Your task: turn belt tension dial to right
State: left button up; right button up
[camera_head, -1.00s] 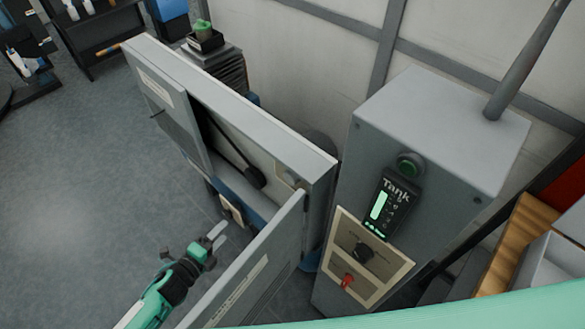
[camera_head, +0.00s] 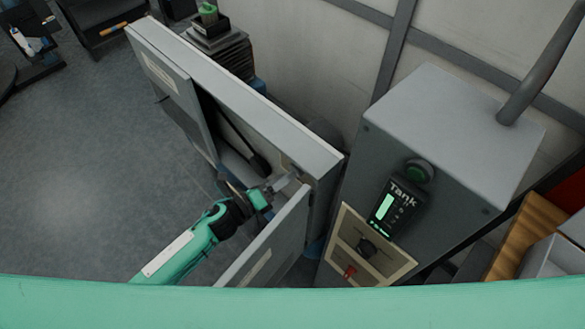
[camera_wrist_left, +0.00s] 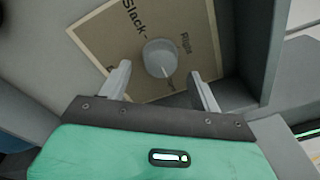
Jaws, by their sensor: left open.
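A thin pale mark on the knob points toward the bottom of that view. My left gripper (camera_wrist_left: 160,72) is open, with one finger on each side of the knob and gaps visible. I cannot tell its depth relative to the knob. In the head view my left gripper (camera_head: 284,183) is at the opening of the grey cabinet (camera_head: 255,95), beside its open door (camera_head: 275,235). The knob is not clearly visible there. My right gripper is not in view.
The open door stands close to the right of my left arm. Open floor (camera_head: 80,180) lies to the left.

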pick_arm(q)
jog(key=x, duration=0.4)
jog(key=shift+c, duration=0.8)
jog(key=c, duration=0.8)
